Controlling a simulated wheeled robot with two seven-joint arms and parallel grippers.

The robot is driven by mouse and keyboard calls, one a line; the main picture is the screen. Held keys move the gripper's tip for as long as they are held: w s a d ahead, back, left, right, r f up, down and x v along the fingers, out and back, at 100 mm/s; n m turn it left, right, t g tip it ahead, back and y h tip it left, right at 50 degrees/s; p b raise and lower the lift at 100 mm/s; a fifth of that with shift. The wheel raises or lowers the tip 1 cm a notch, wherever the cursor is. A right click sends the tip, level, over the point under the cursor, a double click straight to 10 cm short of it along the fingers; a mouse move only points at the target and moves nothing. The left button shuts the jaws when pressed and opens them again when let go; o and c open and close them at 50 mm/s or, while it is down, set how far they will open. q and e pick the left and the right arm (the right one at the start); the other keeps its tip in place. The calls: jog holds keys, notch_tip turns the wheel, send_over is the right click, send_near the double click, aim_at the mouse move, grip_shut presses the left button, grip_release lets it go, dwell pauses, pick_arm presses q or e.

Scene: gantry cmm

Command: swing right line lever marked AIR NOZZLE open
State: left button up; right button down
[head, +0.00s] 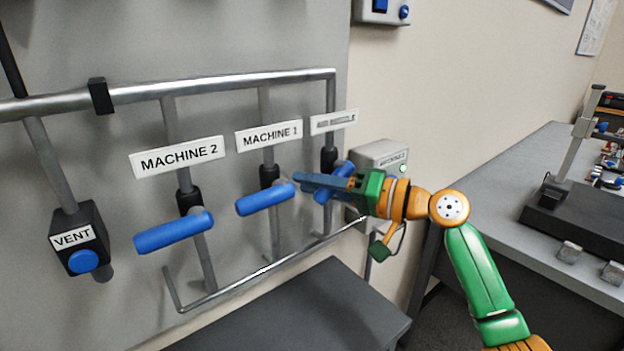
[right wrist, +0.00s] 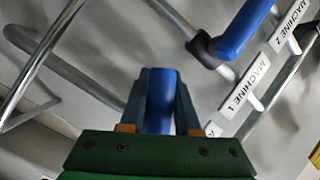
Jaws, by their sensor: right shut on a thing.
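The right line lever (head: 345,168) has a blue handle below a white label (head: 333,121) at the right end of the pipe rack; the label's text is hard to read. My right gripper (head: 312,182) is shut on this handle, and its fingers cover part of it. In the right wrist view the blue handle (right wrist: 160,98) sits between the two fingers (right wrist: 160,90). The handle slants down toward the left in the head view. My left gripper is not in view.
The MACHINE 1 lever (head: 265,199) is close to the left of my fingers. The MACHINE 2 lever (head: 174,232) and VENT box (head: 80,240) are farther left. A grey wall box (head: 380,156) is behind my right wrist. A dark bench (head: 300,305) stands below.

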jog(key=shift+f, duration=0.15)
dwell(0.4)
jog(key=c, duration=0.6)
grip_release()
jog(key=shift+w, duration=0.1)
jog(key=b+v, duration=0.2)
jog(key=v, duration=0.5)
